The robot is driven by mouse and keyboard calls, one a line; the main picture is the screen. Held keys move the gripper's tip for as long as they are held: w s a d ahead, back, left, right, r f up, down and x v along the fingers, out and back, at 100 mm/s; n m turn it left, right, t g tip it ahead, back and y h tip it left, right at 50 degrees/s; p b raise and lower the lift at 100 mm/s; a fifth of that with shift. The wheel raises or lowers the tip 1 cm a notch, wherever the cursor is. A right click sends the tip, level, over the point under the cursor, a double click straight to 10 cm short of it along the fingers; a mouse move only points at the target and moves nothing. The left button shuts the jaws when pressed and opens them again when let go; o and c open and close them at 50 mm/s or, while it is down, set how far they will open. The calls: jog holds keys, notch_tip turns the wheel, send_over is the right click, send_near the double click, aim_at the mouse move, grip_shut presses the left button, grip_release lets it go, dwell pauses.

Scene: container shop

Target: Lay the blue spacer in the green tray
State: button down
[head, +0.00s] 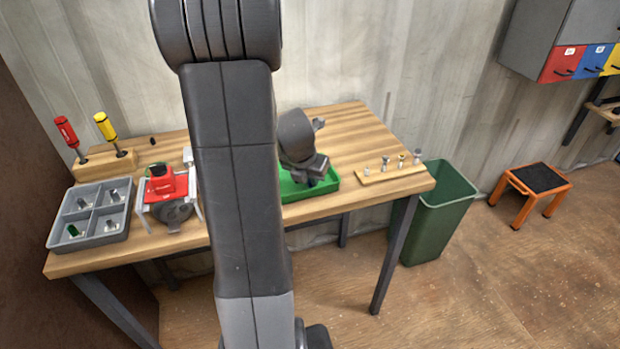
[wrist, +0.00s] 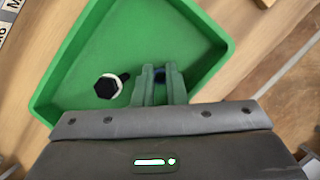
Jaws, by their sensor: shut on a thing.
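The green tray (head: 294,191) sits on the wooden workbench in the head view, partly hidden behind my arm. In the wrist view the tray (wrist: 200,25) fills much of the picture. My gripper (wrist: 160,75) is over the tray, shut on a small dark blue piece (wrist: 159,75), the blue spacer; only a little of it shows between the fingers. I cannot tell whether it touches the tray floor. A black hexagonal piece with a pale side (wrist: 107,87) lies in the tray, left of the fingers. In the head view my gripper (head: 316,176) is low at the tray.
A wooden strip with several small fittings (head: 390,175) lies right of the tray. Left of my arm are a red device (head: 170,187), a grey compartment tray (head: 72,205) and a screwdriver block (head: 105,163). A green bin (head: 440,215) stands past the bench's right end.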

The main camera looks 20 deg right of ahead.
jog(key=shift+f, duration=0.15)
jog(key=c, duration=1.8)
grip_release()
jog(key=shift+o, duration=0.2)
jog(key=shift+r, duration=0.45)
jog(key=p+v, duration=0.1)
jog(key=v, duration=1)
jog(key=shift+s+a+r, duration=0.15)
jog(key=shift+a+r, duration=0.05)
